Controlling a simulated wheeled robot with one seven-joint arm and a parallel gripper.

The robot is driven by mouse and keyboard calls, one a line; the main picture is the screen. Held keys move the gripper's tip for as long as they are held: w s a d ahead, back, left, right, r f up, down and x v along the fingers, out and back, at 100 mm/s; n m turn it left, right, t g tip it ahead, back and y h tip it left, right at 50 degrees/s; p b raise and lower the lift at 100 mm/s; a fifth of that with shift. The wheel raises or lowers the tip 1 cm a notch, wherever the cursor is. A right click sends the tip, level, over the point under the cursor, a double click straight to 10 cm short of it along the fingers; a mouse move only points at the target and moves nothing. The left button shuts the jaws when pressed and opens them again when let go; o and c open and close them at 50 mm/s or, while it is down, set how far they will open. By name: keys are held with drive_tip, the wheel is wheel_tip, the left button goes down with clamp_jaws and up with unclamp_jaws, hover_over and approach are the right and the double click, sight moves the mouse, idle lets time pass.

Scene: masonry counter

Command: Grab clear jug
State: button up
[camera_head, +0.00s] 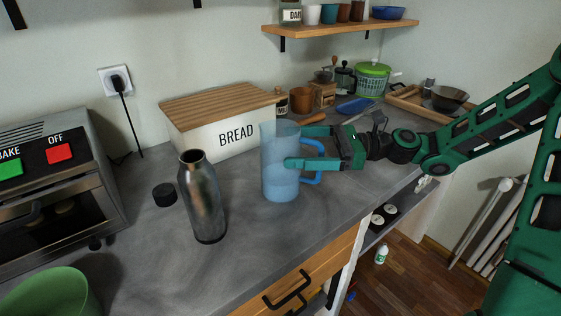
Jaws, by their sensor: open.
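The clear jug (279,178) is a bluish, see-through pitcher standing upright on the grey counter, with a blue handle (314,163) on its right side. My green gripper (296,147) reaches in from the right at the height of the jug's upper half. It is open. The near finger overlaps the jug's front in the picture and the far finger shows behind the handle. I cannot tell whether either finger touches the jug.
A dark metal bottle (203,200) stands left of the jug, with a black cap (165,195) beside it. A white bread box (218,140) is behind. A toaster oven (55,190) and a green bowl (48,294) are at left. The counter's front edge is close to the jug.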

drive_tip(key=shift+w+a+f, duration=0.1)
drive_tip(key=shift+a, duration=1.5)
drive_tip(key=c, duration=1.5)
drive_tip(key=shift+c, duration=0.6)
